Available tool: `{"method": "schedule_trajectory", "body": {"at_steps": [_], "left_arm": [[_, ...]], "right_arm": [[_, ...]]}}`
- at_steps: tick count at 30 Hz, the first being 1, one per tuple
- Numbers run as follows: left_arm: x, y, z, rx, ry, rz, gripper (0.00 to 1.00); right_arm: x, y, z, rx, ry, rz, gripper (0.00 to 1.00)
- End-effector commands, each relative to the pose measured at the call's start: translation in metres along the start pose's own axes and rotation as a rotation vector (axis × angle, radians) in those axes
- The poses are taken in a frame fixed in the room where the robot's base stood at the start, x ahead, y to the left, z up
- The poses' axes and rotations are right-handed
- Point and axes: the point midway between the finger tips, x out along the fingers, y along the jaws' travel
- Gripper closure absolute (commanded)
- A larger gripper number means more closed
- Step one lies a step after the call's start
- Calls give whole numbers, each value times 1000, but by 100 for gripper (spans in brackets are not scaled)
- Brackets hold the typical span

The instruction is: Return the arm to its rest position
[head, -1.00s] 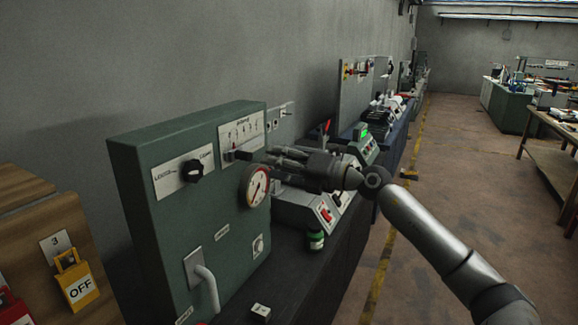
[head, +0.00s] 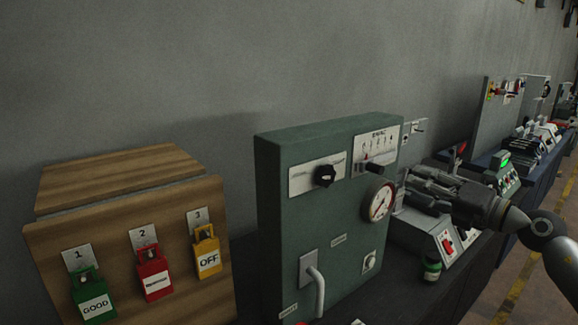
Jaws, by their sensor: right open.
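My right gripper (head: 418,190) comes in from the right side of the head view, with its fingers pointing left. It is open, and nothing shows between its fingers. Its fingertips are in front of the right edge of a green control panel (head: 280,215), near the round gauge (head: 378,201) and the slider lever (head: 373,168). Whether a fingertip touches the panel I cannot tell. Part of my right arm runs out of the picture at the right edge. My left gripper does not show.
A grey handle (head: 318,290) juts from the panel. A grey device (head: 430,228) and a small green-capped jar (head: 432,268) stand right of it. Open floor lies far right.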

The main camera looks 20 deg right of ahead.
Motion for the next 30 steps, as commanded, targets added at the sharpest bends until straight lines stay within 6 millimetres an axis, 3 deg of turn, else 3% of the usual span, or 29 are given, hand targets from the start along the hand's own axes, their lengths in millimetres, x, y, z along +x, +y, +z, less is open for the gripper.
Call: {"method": "schedule_trajectory", "body": {"at_steps": [5, 11, 14, 20, 23, 26, 30], "left_arm": [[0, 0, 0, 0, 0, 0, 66], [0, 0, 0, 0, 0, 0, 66], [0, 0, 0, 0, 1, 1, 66], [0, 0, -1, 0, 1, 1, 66], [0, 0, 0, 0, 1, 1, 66], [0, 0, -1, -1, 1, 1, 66], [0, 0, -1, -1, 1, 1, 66]], "right_arm": [[5, 0, -15, 70, -30, 57, 58], [8, -9, -52, 368, -200, 206, 58], [2, -26, -68, 560, -326, 236, 58], [-24, -88, -117, 959, -596, 153, 58], [-42, -125, -156, 1154, -728, 40, 58], [-64, -159, -209, 1341, -843, -121, 58], [-100, -189, -299, 1574, -963, -410, 58]]}}
